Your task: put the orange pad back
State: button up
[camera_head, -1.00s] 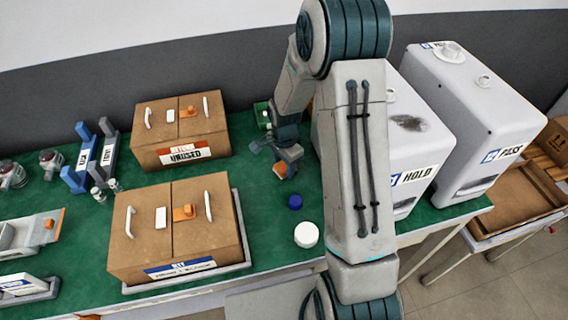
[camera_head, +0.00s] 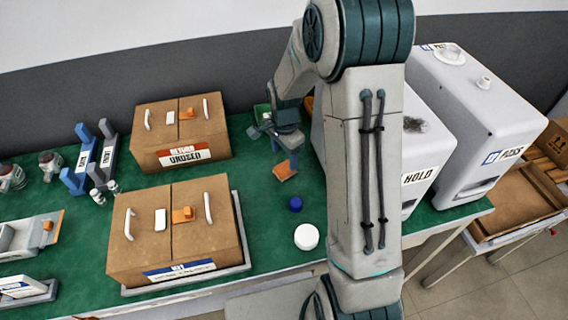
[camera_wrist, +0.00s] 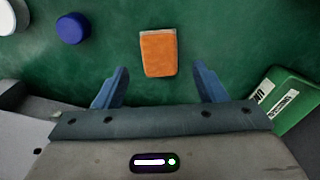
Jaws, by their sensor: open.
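The orange pad (camera_head: 285,170) lies flat on the green table top, behind the blue cap. In the wrist view the orange pad (camera_wrist: 159,54) sits centred just past my fingertips, with clear green surface around it. My gripper (camera_wrist: 159,82) is open and empty, one blue finger on each side of the picture's middle. In the head view my gripper (camera_head: 277,140) hangs behind the pad and apart from it; its fingertips are partly hard to make out there.
A blue cap (camera_head: 295,203) and a white cap (camera_head: 306,237) stand in front of the pad. Left are two cardboard boxes, UNUSED (camera_head: 182,154) and a nearer one (camera_head: 140,245). A green labelled container (camera_wrist: 292,96) is at right in the wrist view. White HOLD canister (camera_head: 425,150) stands right.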

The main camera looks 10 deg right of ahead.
aim_at(285, 167)
jog(key=s+r+n+t, duration=0.1)
jog(key=s+r+n, duration=0.35)
jog(key=r, duration=0.35)
jog(key=s+r+n+t, duration=0.1)
jog(key=s+r+n, duration=0.2)
jog(key=s+r, duration=0.35)
jog(key=s+r+n+t, duration=0.1)
jog(key=s+r+n, duration=0.1)
jog(key=s+n, duration=0.4)
jog(key=s, duration=0.4)
jog(key=shift+r, duration=0.3)
